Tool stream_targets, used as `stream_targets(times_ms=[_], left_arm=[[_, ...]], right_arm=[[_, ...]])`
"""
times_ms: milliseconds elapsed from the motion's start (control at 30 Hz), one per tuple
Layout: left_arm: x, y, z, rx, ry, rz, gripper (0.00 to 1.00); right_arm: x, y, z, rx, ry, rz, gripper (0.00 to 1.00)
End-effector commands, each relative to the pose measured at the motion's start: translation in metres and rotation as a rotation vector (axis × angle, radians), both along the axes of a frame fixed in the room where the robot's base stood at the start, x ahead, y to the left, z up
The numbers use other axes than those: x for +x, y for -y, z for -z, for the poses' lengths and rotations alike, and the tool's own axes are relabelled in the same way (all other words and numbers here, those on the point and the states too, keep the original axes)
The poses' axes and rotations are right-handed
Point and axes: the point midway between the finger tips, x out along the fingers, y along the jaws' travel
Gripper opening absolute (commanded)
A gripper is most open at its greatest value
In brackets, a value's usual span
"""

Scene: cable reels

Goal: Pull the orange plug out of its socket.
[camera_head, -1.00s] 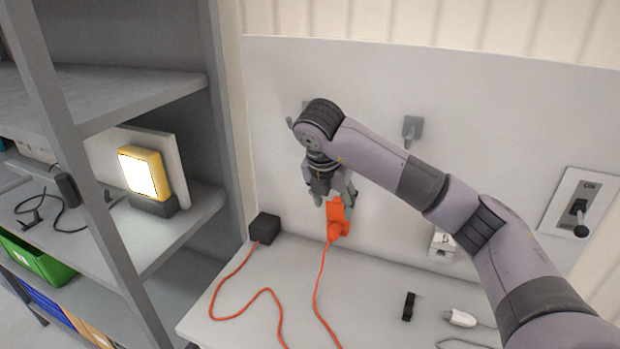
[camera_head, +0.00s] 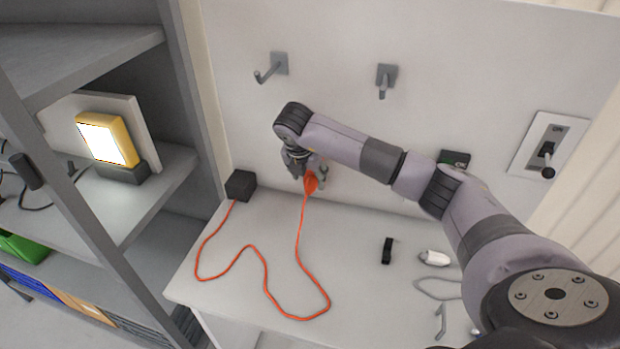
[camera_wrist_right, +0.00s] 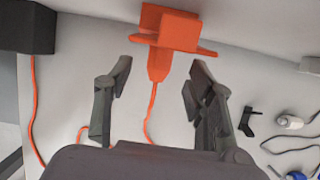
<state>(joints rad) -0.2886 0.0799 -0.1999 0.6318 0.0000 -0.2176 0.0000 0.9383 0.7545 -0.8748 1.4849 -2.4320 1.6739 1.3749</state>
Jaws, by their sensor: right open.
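The orange plug (camera_wrist_right: 158,66) sits at the orange socket block (camera_wrist_right: 178,30) in the right wrist view, with its orange cord running down from it. In the head view the plug (camera_head: 311,183) is partly hidden by my right gripper (camera_head: 309,177). My right gripper (camera_wrist_right: 160,80) is open, with one finger on each side of the plug's lower end and cord. Gaps show between the fingers and the plug, so it is not gripped. My left gripper is not in view.
The orange cord (camera_head: 265,285) loops over the white bench to a black box (camera_head: 241,185). Wall hooks (camera_head: 387,76), a lever switch (camera_head: 546,149), a black clip (camera_head: 387,250) and a white connector (camera_head: 434,258) lie around. A shelf with a lit lamp (camera_head: 106,139) stands left.

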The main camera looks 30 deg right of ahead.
Motion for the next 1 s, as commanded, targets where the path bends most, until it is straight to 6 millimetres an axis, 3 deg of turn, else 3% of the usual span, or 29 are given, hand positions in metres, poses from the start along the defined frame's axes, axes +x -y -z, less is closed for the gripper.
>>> stream_targets(times_ms=[300,667,1000], left_arm=[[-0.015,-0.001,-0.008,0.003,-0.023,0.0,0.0],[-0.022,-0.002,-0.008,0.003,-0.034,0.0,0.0],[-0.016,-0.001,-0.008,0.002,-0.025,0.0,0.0]], right_arm=[[0.009,0.011,0.034,0.001,-0.001,0.0,0.5],[0.01,0.012,0.038,0.0,0.0,-0.001,0.5],[0.01,0.012,0.038,0.001,0.001,0.0,0.27]])
